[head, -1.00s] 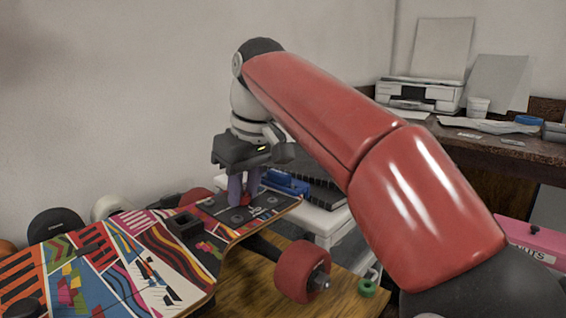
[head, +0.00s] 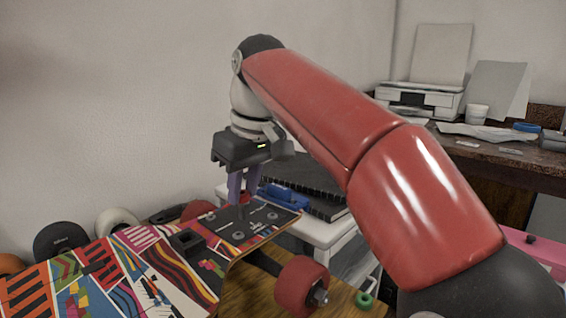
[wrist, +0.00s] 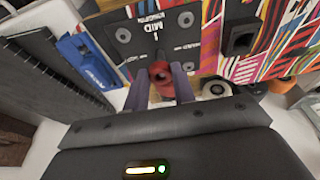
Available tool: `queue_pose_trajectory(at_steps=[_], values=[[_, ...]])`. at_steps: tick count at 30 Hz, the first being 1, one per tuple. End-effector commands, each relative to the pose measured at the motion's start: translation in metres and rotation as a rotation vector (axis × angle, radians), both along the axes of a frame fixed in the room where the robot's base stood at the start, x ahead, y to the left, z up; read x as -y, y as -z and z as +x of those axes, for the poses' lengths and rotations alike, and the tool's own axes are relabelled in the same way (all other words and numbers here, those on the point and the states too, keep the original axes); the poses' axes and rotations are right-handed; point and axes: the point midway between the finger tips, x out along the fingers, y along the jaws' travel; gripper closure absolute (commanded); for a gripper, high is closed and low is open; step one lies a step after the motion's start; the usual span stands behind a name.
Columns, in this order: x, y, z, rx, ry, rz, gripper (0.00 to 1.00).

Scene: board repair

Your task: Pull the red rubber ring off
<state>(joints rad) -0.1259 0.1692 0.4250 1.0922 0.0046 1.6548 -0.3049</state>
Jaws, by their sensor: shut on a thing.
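The red rubber ring (wrist: 161,72) shows between the two purple fingers of my gripper (wrist: 162,88) in the wrist view. My gripper (head: 241,190) is shut on it. In the head view the fingers hide the ring. They stand above the dark plate (head: 262,226) at the end of the colourful skateboard deck (head: 130,262). A short grey post shows on the plate (wrist: 125,37) just below the fingertips in the head view. The ring seems to be clear of it, but whether they still touch is hard to tell.
A blue tool (head: 285,196) and black notebooks (head: 312,178) lie on a white stand (head: 318,232) to the right. A red wheel (head: 300,284) and a small green ring (head: 363,300) are in front. Several wheels (head: 60,240) line the wall at left.

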Motion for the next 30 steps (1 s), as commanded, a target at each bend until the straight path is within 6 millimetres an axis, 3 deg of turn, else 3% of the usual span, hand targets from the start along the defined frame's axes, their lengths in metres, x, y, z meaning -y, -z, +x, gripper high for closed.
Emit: queue_pose_trajectory(at_steps=[13,25,30], values=[[0.000,-0.021,0.000,-0.001,-0.001,0.000,0.91],[0.000,-0.023,0.000,-0.001,0.000,0.000,0.91],[0.002,-0.031,-0.009,0.000,0.001,0.001,0.91]])
